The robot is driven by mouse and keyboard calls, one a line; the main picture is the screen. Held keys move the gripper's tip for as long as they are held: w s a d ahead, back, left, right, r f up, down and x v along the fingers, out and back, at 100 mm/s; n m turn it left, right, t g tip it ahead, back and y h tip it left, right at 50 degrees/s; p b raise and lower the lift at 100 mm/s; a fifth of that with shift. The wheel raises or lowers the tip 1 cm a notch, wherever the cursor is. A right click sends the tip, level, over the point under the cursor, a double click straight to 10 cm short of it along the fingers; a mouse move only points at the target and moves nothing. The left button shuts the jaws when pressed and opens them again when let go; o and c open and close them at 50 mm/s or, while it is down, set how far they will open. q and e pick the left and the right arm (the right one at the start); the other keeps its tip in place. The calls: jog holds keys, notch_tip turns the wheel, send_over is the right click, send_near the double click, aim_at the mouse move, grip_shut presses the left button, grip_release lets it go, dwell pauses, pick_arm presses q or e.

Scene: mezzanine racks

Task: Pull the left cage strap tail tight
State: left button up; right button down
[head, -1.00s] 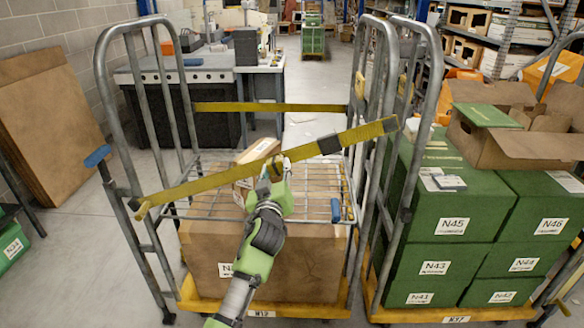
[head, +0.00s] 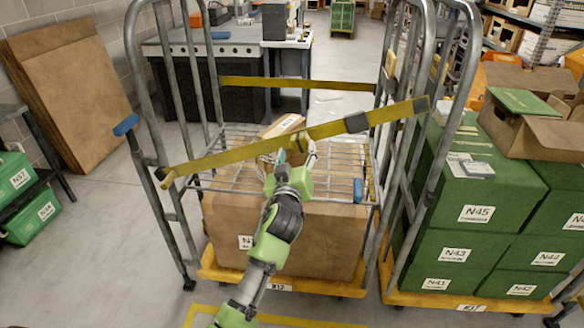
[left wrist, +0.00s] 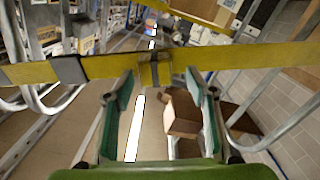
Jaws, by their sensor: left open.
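A yellow strap (head: 228,157) runs slanted across the front of the left cage (head: 148,95), higher at its right end. A dark buckle (head: 357,122) sits on its right part and also shows in the left wrist view (left wrist: 69,70). A short yellow strap tail (left wrist: 147,74) hangs at the strap between my fingertips in the left wrist view. My left gripper (head: 291,160) is at the strap's middle, just below it. Its two fingers (left wrist: 158,82) are spread, one on each side of the tail. I cannot tell whether they touch it. My right gripper is out of view.
A cardboard box (head: 325,238) stands in the cage under a wire shelf (head: 225,182), with a small carton (head: 283,126) above. A second yellow strap (head: 300,84) crosses the back. Green crates (head: 470,200) fill the cage on the right.

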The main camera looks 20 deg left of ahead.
pick_arm(q)
jog(key=v, duration=0.9)
jog(key=shift+a, duration=0.2)
jog(key=s+d+f+m+g+h, duration=0.1)
jog(key=d+f+m+g+h, duration=0.15)
jog(key=f, duration=0.95)
jog(key=s+d+f+m+g+h, duration=0.1)
jog(key=d+f+m+g, duration=0.15)
jog(key=f, duration=0.95)
jog(key=s+d+f+m+g+h, duration=0.1)
jog(key=s+f, duration=0.3)
jog(key=f, duration=0.5)
jog(key=s+d+f+m+g, duration=0.15)
jog(key=s+f, duration=0.25)
jog(key=f, duration=0.4)
jog(key=s+a+f+m+g, duration=0.1)
jog(key=s+f+g, duration=0.2)
jog(key=s+f, duration=1)
jog(key=s+a+f+m+g, duration=0.15)
jog(key=s+f+g, duration=0.25)
jog(key=s+f, duration=1)
jog(key=s+a+g, duration=0.2)
jog(key=s, duration=1.5)
jog(key=shift+a+r, duration=0.4)
jog(key=shift+r, duration=0.1)
